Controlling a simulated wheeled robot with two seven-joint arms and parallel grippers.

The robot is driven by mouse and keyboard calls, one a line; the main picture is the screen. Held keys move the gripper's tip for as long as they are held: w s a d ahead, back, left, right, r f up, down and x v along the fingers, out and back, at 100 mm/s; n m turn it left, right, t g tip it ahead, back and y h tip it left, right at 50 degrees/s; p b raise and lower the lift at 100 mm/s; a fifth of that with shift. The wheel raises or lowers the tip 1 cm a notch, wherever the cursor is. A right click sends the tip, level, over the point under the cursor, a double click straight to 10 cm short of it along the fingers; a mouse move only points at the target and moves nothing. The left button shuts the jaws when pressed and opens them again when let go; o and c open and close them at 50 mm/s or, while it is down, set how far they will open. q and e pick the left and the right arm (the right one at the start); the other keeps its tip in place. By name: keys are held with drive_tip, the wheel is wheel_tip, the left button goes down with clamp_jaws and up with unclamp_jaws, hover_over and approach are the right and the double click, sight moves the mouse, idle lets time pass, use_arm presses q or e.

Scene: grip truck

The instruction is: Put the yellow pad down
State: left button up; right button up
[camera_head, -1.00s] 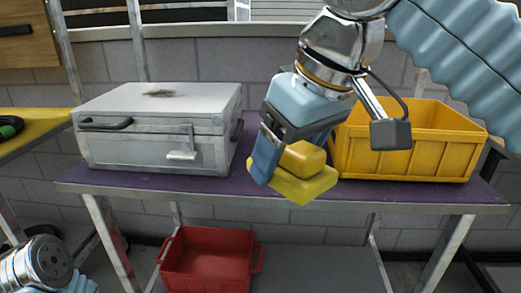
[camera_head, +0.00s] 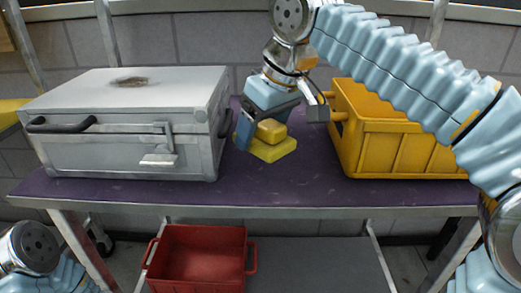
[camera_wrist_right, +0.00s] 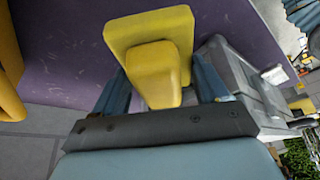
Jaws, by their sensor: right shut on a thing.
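The yellow pad (camera_head: 275,151) has a flat base and a raised block on top. My right gripper (camera_head: 262,138) is shut on its raised block, between the grey case and the yellow crate. The pad is at or just above the purple table top (camera_head: 270,190); I cannot tell whether it touches. In the right wrist view the pad (camera_wrist_right: 150,30) sits between the two fingers of the right gripper (camera_wrist_right: 160,88), with the purple surface behind it. Part of my left arm shows at the lower left of the head view, but its gripper fingers are not visible.
A closed grey metal case (camera_head: 130,115) stands on the left of the table. A yellow crate (camera_head: 400,150) stands on the right. A red crate (camera_head: 200,255) is on the lower shelf. The table's front strip between case and crate is clear.

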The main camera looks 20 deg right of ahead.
sight(261, 164)
drive_tip(key=shift+w+f, duration=0.25)
drive_tip(key=shift+f, duration=0.05)
drive_tip(key=f, duration=0.1)
drive_tip(key=w+f, duration=0.1)
drive_tip(key=f, duration=0.1)
drive_tip(key=f+b, duration=0.1)
drive_tip(key=shift+w+d+f, duration=0.2)
drive_tip(key=shift+w+f, duration=0.1)
drive_tip(key=shift+f, duration=0.2)
drive_tip(key=shift+f, duration=0.15)
drive_tip(key=o, duration=0.9)
drive_tip(key=shift+o, duration=0.2)
